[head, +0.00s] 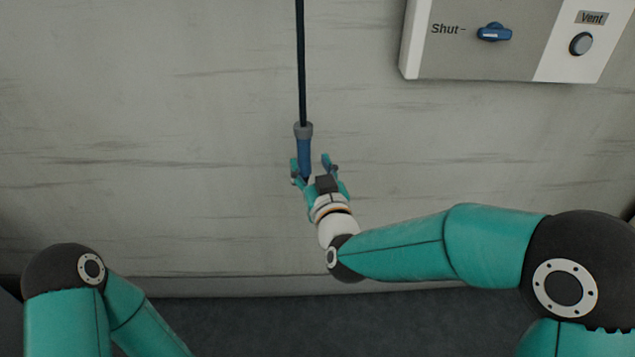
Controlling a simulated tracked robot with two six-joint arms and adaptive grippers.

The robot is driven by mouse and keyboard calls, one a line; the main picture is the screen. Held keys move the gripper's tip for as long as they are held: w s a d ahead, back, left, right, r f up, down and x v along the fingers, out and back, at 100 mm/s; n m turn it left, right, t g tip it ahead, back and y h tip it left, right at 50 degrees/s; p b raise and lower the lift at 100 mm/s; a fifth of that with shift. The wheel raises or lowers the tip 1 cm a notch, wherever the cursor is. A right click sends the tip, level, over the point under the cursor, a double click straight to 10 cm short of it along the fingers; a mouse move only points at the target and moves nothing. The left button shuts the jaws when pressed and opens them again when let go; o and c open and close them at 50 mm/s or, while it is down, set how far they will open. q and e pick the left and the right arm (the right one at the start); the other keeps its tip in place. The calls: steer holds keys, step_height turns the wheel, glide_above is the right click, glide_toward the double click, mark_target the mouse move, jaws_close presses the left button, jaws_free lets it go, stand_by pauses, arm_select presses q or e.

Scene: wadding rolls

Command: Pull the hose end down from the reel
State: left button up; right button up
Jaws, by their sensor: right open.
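The hose (301,70) hangs straight down as a thin black line from above the top of the head view. The reel is not in view. The hose end (304,152) has a grey collar and a blue grip below it. My right gripper (315,165) is open at the blue grip's lower part.
A pale streaked wall (150,120) stands behind the hose. A white panel (480,60) at the upper right carries a blue knob (494,32) marked Shut and a round button (581,44) marked Vent. The dark floor (300,325) lies below. The wall left of the hose is clear.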

steer(key=v, duration=0.5)
steer(key=shift+s+d, duration=0.1)
steer(key=shift+s, duration=0.1)
steer(key=s+d+f+m+g+h, duration=0.15)
steer(key=d+f+g, duration=0.4)
steer(key=f, duration=0.85)
steer(key=s+d+f+m+g+h, duration=0.1)
steer(key=s+d+f+g+h, duration=0.15)
steer(key=d+f, duration=0.9)
steer(key=s+a+f+m+g+y, duration=0.15)
steer(key=s+a+f+g, duration=0.25)
steer(key=s+f, duration=0.55)
steer(key=s+a+f+g+y, duration=0.25)
steer(key=s+f+g, duration=0.35)
steer(key=s, duration=0.7)
step_height(320, 180, up, 30)
steer(key=t+p, duration=0.1)
steer(key=p, duration=2.9)
steer(key=shift+a+f+m, duration=0.2)
steer(key=shift+a+m, duration=0.1)
steer(key=shift+a, duration=0.1)
